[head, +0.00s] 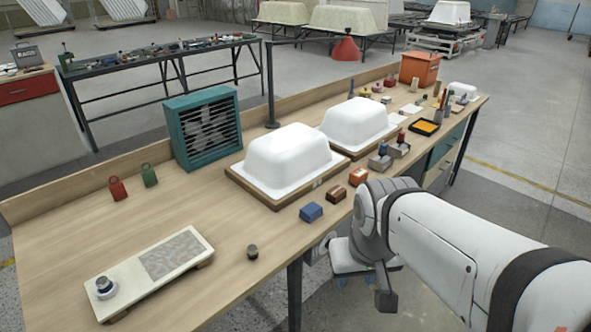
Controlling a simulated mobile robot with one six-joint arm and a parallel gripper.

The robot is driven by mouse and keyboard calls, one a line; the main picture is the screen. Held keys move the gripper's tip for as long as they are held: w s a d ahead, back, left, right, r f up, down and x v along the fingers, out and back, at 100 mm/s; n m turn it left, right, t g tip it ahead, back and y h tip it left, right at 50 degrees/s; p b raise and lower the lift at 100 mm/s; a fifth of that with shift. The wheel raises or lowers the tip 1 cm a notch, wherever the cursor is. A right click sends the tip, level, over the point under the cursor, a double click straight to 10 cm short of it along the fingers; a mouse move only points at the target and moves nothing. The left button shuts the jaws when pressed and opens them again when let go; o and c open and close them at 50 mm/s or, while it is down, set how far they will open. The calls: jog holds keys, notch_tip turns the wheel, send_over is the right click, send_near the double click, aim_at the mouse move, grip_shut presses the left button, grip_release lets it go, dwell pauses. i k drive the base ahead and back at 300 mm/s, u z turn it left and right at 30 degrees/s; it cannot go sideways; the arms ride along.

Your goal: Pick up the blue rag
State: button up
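A small blue block-shaped item (311,212) lies on the wooden workbench (215,250) near its front edge, in front of the nearer white tub shell. It is the blue thing that best matches the rag, but I cannot make out cloth folds. My arm reaches in from the lower right. A dark grey end part, seemingly my gripper (385,298), hangs off the bench's front side, below and to the right of the blue item and apart from it. Its fingers are not clear, so whether it is open or shut does not show.
Two white tub shells (287,158) (356,122) stand behind the blue item. Orange (358,177) and brown (336,194) blocks sit to its right. The bench between is clear.

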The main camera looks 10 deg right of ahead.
aim_at(310, 212)
jog(key=i, duration=0.85)
jog(key=u, duration=0.05)
